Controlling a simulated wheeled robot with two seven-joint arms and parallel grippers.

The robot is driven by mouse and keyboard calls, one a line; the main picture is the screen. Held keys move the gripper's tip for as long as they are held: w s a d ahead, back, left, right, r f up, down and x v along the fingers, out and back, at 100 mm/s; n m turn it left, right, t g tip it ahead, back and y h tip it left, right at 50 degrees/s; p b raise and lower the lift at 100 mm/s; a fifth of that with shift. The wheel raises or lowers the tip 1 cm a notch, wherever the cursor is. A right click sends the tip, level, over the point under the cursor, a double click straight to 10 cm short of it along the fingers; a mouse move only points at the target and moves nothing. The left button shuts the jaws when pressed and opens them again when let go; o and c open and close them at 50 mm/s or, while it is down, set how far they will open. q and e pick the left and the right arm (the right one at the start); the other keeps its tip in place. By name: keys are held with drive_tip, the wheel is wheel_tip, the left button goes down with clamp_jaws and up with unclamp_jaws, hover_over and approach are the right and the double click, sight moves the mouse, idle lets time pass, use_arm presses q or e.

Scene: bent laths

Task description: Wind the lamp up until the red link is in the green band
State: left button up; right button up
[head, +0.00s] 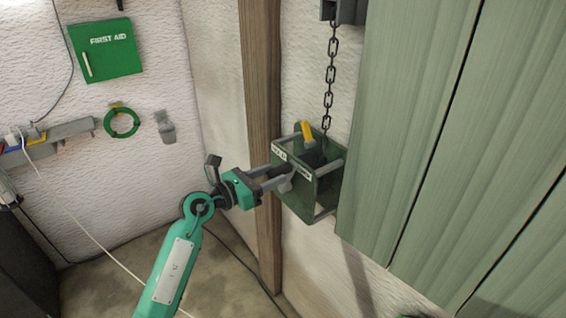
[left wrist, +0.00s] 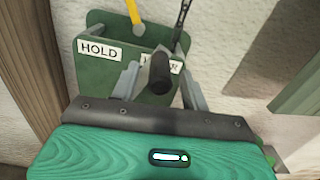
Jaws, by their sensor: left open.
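A green winch box (head: 296,199) hangs by the wooden post, with a dark chain (head: 330,75) running up from it. A yellow lever (head: 307,134) stands at its top; it also shows in the left wrist view (left wrist: 133,12). The box (left wrist: 92,66) bears a HOLD label and a second label, partly covered. My left gripper (head: 285,178) is at the box's front face. In the left wrist view its open fingers (left wrist: 158,88) stand on either side of a black crank knob (left wrist: 160,70), not closed on it. I see no red link, green band or lamp. My right gripper is out of view.
Green board panels (head: 420,130) rise close to the right of the box. The wooden post (head: 262,90) stands just behind its left side. A first aid box (head: 106,50), a green ring (head: 121,122) and a shelf (head: 62,135) are on the left wall.

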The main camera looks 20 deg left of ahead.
sight(283, 170)
use_arm(q)
drive_tip(key=shift+p+x, duration=0.5)
drive_tip(key=shift+x, duration=1.65)
drive_tip(key=shift+c, duration=0.5)
